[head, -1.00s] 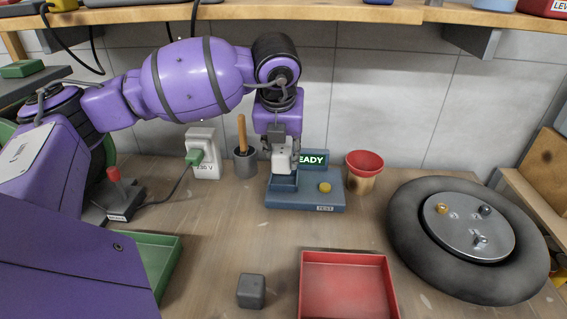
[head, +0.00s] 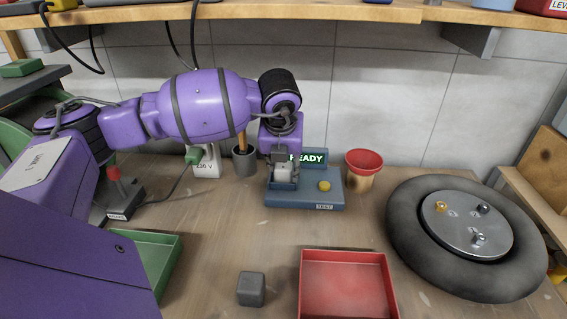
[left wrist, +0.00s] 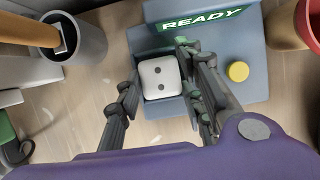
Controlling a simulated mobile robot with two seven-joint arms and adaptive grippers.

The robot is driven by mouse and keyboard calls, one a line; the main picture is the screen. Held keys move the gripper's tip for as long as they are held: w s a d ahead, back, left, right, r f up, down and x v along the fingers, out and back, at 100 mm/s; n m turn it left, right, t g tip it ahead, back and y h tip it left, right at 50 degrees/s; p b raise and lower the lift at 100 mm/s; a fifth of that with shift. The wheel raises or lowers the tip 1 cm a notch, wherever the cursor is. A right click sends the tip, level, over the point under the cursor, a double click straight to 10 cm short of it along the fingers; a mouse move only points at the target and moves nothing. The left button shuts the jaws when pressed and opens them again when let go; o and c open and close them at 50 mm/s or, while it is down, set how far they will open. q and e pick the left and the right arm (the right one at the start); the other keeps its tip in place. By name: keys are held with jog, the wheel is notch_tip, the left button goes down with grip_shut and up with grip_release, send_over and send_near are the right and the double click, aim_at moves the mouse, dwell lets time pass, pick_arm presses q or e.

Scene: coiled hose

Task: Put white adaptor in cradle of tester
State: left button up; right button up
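The white adaptor (head: 283,174) is low in the cradle (head: 280,187) of the blue tester (head: 325,199). In the left wrist view the adaptor (left wrist: 160,77) shows its white face with two dark holes, framed by the cradle walls. My left gripper (head: 284,168) is over the cradle, its fingers on either side of the adaptor and close against it. Whether the adaptor rests on the cradle floor is hidden. The tester display (head: 310,159) reads READY, and a yellow button (head: 324,185) is to its lower right. My right gripper is not in view.
A grey pot with a wooden handle (head: 244,160) and a 230 V socket box (head: 206,163) stand left of the tester.

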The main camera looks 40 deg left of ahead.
pick_arm(q)
jog(key=o, duration=0.4)
jog(key=shift+r, duration=0.25)
jog(key=v, duration=1.1)
jog(key=shift+r, duration=0.4)
jog(key=shift+s+d, duration=0.1)
